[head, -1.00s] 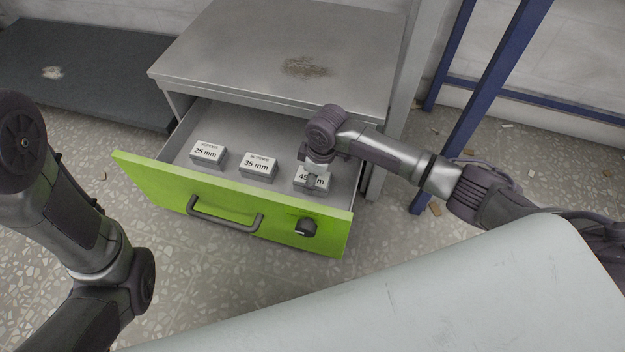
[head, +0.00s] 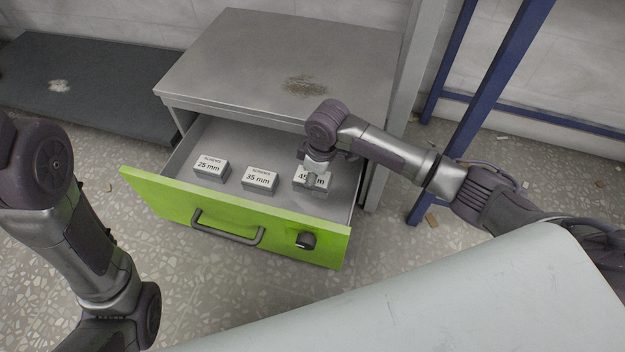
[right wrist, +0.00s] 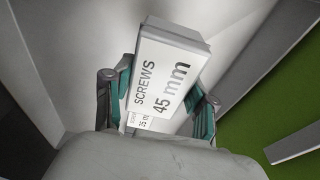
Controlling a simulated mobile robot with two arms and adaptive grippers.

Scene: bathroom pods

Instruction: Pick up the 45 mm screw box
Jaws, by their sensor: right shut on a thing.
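The 45 mm screw box (head: 320,182) is a small white and grey box at the right end of the open drawer (head: 345,205). Its label, "SCREWS 45 mm", reads clearly on the box in the right wrist view (right wrist: 165,75). My right gripper (head: 314,172) reaches down over it and covers part of the label. In the right wrist view the fingers (right wrist: 160,105) lie on both sides of the box, shut on it. Whether the box is clear of the drawer floor is hard to tell. Of my left arm only links show at the left; its gripper is out of view.
The 35 mm box (head: 260,180) and the 25 mm box (head: 211,168) stand to the left in the same drawer. The green drawer front (head: 160,200) has a dark handle (head: 228,228) and a knob (head: 306,240). The grey cabinet top (head: 285,60) is above. A blue post (head: 480,110) stands to the right.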

